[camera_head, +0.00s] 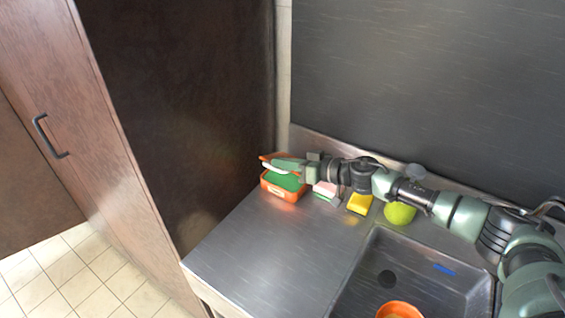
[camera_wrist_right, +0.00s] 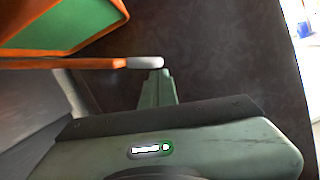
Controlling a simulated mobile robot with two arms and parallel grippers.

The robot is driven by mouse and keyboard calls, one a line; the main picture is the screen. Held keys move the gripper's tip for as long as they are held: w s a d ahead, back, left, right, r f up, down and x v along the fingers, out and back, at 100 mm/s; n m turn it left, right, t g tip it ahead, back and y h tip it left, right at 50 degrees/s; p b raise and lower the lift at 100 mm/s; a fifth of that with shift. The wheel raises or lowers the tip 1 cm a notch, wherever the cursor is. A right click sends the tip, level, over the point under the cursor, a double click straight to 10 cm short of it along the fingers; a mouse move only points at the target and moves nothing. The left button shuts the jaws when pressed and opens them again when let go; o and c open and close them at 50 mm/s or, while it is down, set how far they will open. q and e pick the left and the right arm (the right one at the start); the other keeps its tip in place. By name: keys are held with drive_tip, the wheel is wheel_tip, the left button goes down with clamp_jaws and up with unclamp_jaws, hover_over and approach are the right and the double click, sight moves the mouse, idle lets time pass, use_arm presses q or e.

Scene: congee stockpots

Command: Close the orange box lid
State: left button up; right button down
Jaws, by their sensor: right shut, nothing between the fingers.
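The orange box (camera_head: 284,195) with a green inside stands at the far left of the steel counter. Its orange lid (camera_head: 267,156) is raised, partly hidden behind my right gripper (camera_head: 277,163). The box is open. My right gripper is shut and empty, pointing left over the box beside the lid. In the right wrist view, an orange-rimmed green part of the box (camera_wrist_right: 75,22) shows at upper left. An orange bar with a white end (camera_wrist_right: 90,63) lies close to the gripper fingertips (camera_wrist_right: 158,75); I cannot tell whether they touch. My left gripper is out of view.
A pink and green sponge (camera_head: 325,190), a yellow sponge (camera_head: 359,203) and a yellow-green ball (camera_head: 399,213) sit right of the box, under my right arm. A sink (camera_head: 385,278) holds an orange bowl (camera_head: 399,309). A dark cabinet side (camera_head: 190,110) borders the counter's left. The front-left counter is clear.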

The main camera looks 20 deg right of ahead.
drive_tip(key=shift+a, duration=0.1)
drive_tip(key=shift+s+a+f, duration=0.1)
drive_tip(key=shift+f, duration=0.1)
drive_tip(key=f, duration=0.2)
drive_tip(key=s+a+f+n, duration=0.1)
drive_tip(key=f, duration=0.1)
drive_tip(key=a+f+n, duration=0.1)
drive_tip(key=f, duration=0.2)
drive_tip(key=shift+s+a+f+h, duration=0.1)
drive_tip(key=shift+s+a+h, duration=0.05)
drive_tip(key=shift+s+h, duration=0.25)
drive_tip(key=shift+s+f, duration=0.1)
drive_tip(key=shift+f, duration=0.3)
wheel_tip(320, 180, up, 5)
drive_tip(key=p, duration=0.6)
drive_tip(key=s+a+f+b+v, duration=0.1)
drive_tip(key=b+v, duration=0.3)
drive_tip(key=v, duration=0.5)
drive_tip(key=shift+s+d+t, duration=0.15)
drive_tip(key=shift+s+t, duration=0.15)
drive_tip(key=shift+s, duration=0.05)
